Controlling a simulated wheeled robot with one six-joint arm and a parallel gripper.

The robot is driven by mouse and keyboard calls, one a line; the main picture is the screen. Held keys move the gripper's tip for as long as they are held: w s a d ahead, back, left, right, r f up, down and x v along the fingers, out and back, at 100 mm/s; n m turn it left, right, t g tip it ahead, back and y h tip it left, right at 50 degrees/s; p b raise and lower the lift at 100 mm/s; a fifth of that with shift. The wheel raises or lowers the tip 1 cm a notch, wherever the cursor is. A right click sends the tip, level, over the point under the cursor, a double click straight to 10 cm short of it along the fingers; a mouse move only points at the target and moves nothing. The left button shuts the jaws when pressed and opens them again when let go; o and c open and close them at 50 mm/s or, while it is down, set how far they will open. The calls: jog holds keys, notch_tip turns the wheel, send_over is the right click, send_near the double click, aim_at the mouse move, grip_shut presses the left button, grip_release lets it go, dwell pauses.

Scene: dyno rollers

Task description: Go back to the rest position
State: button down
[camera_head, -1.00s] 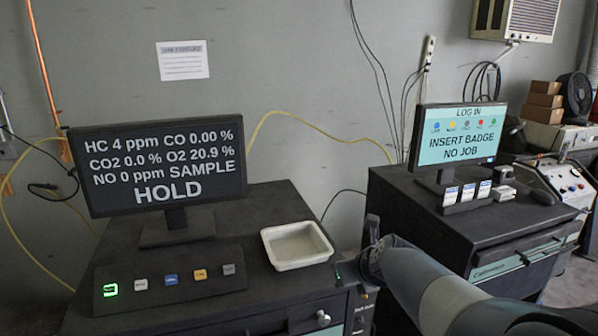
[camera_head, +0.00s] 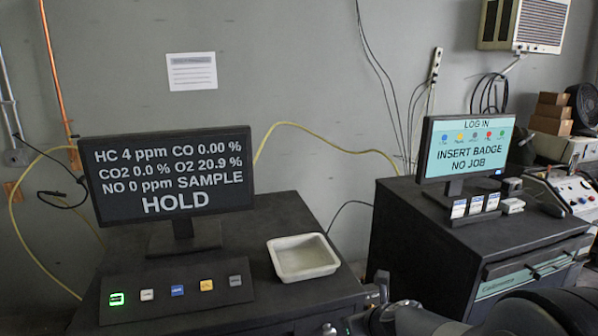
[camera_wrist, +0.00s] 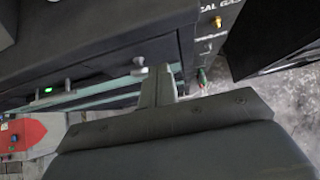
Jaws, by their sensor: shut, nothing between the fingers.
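My gripper (camera_wrist: 158,82) points away in the wrist view, its fingers shut with nothing between them. It is beside the front of a dark cabinet with a green-edged drawer and a round knob. In the head view, my arm shows low at the bottom right, in front of the gap between the two cabinets; the fingertips are hard to make out there.
The left cabinet holds a monitor (camera_head: 170,175) reading HOLD, a button panel (camera_head: 178,291) with one green-lit button, and an empty white tray (camera_head: 302,257). The right cabinet (camera_head: 425,235) holds a login monitor (camera_head: 466,147) and several badges.

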jog(key=shift+s+d+f, duration=0.1)
jog(key=shift+s+f, duration=0.1)
jog(key=shift+f, duration=0.4)
jog(key=shift+r, duration=0.1)
